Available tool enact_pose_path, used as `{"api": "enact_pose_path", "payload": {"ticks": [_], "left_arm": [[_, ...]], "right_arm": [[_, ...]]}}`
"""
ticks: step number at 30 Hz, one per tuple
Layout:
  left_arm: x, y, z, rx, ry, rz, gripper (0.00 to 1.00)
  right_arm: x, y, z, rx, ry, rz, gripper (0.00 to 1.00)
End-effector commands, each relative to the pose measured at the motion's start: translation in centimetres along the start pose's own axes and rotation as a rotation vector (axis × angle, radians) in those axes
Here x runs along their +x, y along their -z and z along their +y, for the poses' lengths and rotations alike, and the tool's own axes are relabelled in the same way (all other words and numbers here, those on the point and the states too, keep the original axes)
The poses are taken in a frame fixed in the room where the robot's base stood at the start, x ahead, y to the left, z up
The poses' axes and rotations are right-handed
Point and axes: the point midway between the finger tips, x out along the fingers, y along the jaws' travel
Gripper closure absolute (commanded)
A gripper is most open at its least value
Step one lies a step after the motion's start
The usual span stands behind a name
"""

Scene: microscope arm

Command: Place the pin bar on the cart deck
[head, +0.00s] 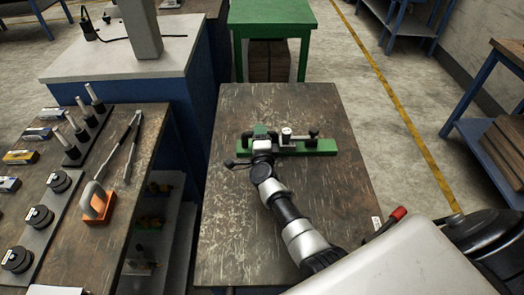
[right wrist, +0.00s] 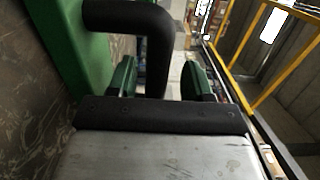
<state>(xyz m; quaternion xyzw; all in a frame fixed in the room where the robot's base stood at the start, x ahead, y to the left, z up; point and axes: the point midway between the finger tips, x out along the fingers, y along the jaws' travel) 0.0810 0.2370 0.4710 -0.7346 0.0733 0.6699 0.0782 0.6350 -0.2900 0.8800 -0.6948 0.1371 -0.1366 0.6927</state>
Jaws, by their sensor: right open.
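The green bar (head: 315,147) with upright fittings, which I take as the pin bar, lies across the worn brown top that I take as the cart deck (head: 290,105). My right gripper (head: 261,142) is over the bar's left part. In the right wrist view its two dark green fingers (right wrist: 158,82) stand apart, with a bent black handle (right wrist: 158,40) running down between them. I cannot tell whether the fingers touch the handle. The bar's green side (right wrist: 75,45) rises at the left there. My left gripper is not in view.
A bench (head: 70,235) at the left holds a black strip with several upright pegs (head: 97,98), round black pieces (head: 41,216) and an orange holder (head: 98,207). A green table (head: 270,12) stands beyond the deck. The deck's near left part is bare.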

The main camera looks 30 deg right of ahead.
Motion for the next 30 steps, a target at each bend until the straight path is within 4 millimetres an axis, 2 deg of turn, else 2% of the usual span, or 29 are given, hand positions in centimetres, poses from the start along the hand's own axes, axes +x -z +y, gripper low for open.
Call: {"api": "enact_pose_path", "payload": {"ticks": [1,6,12,18,30], "left_arm": [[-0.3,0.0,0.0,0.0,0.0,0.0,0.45],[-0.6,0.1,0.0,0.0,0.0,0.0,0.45],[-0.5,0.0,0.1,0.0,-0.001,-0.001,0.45],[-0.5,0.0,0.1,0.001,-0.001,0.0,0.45],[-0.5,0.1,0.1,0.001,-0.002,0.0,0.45]], "right_arm": [[-1.4,0.0,0.0,0.003,-0.003,0.0,0.5],[-5.1,-0.1,0.0,0.001,-0.002,-0.001,0.5],[-8.2,0.0,0.1,0.001,-0.001,0.0,0.5],[-9.2,0.0,0.0,-0.001,0.0,0.0,0.5],[-9.2,0.0,-0.1,-0.001,0.001,0.0,0.5]]}}
